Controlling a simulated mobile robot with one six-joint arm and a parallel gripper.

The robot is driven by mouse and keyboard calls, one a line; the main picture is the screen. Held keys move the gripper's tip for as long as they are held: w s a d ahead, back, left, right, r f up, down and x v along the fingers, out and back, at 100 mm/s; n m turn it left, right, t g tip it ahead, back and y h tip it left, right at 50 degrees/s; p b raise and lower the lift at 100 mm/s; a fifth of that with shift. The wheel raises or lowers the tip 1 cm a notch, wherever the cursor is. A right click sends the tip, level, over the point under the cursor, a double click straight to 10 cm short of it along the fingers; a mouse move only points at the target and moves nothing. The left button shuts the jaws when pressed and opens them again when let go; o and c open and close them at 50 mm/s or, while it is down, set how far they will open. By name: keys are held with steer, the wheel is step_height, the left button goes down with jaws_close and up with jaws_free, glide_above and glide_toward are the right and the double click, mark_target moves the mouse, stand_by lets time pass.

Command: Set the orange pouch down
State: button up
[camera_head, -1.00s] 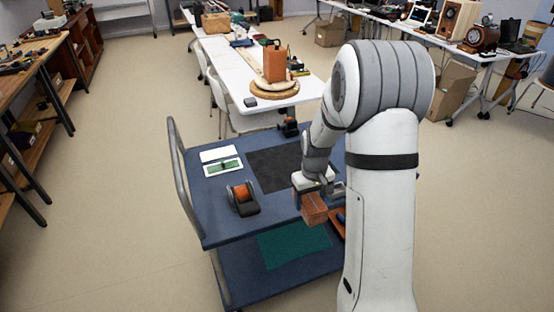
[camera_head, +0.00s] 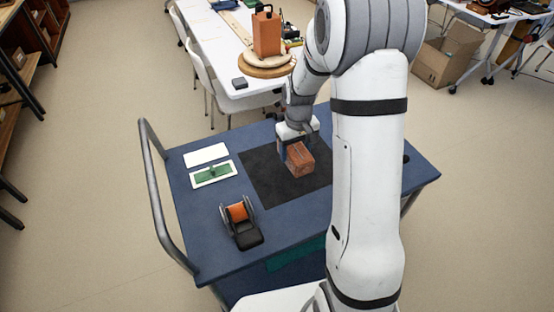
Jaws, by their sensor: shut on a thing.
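The orange pouch (camera_head: 301,160) shows as a brownish-orange, box-like thing. My gripper (camera_head: 297,148) points down and is shut on it. The pouch is over the black mat (camera_head: 262,180) on the blue cart top (camera_head: 190,230). I cannot tell whether its underside touches the mat or hangs just above it. The fingers are partly hidden behind the pouch and by my arm.
A black holder with an orange roll (camera_head: 240,222) stands at the cart's front left. A white card (camera_head: 206,154) and a green-and-white board (camera_head: 213,174) lie behind it. The grey cart handle (camera_head: 158,190) rises at left. A white table (camera_head: 225,60) stands behind.

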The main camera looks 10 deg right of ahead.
step_height(320, 180, down, 10)
steer(key=shift+s+r+p, duration=0.1)
steer(key=shift+r+p, duration=0.05)
steer(key=shift+p, duration=0.2)
steer(key=shift+f, duration=0.25)
steer(key=o, duration=1)
steer(key=shift+r, duration=0.1)
